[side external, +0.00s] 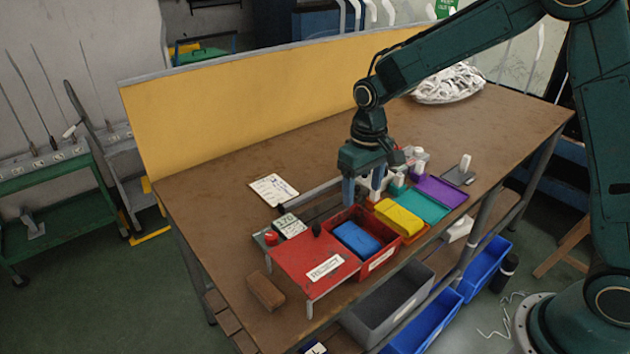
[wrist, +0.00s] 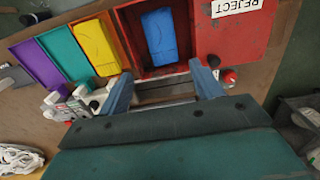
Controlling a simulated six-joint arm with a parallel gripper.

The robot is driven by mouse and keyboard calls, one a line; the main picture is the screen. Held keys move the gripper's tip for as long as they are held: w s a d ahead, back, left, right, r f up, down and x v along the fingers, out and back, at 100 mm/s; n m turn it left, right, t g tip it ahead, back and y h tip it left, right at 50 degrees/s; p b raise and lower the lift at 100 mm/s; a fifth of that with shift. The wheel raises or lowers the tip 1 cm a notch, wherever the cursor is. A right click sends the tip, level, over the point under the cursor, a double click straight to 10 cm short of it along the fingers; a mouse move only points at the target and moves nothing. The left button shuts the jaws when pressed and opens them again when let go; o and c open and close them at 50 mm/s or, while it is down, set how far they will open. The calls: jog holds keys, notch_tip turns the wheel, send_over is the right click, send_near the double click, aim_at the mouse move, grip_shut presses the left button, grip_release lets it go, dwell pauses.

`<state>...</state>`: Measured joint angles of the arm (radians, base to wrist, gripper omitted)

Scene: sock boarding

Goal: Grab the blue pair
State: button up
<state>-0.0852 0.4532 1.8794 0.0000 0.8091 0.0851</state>
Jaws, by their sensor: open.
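The blue pair (side external: 357,238) lies folded in a red bin (side external: 379,262) near the table's front edge. In the wrist view the blue pair (wrist: 160,36) lies lengthwise in the bin, ahead of the fingers. My gripper (side external: 362,190) points down above the back of the red bin. In the wrist view my gripper (wrist: 164,82) is open, its blue-grey fingers apart with nothing between them. The fingers are above and behind the blue pair, not touching it.
A yellow pair (side external: 398,219), a teal bin (side external: 422,203) and a purple bin (side external: 440,190) stand to the right. A red stand marked REJECT (wrist: 240,30) adjoins the red bin. Small bottles (side external: 417,158) and a metal bar (side external: 310,192) are close behind.

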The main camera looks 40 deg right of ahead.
jog(key=shift+f, duration=0.1)
send_over(357, 237)
jog(key=shift+d+f, duration=0.1)
jog(key=shift+f, duration=4.15)
jog(key=shift+f, duration=2.55)
jog(key=shift+c, duration=0.4)
jog(key=c, duration=0.7)
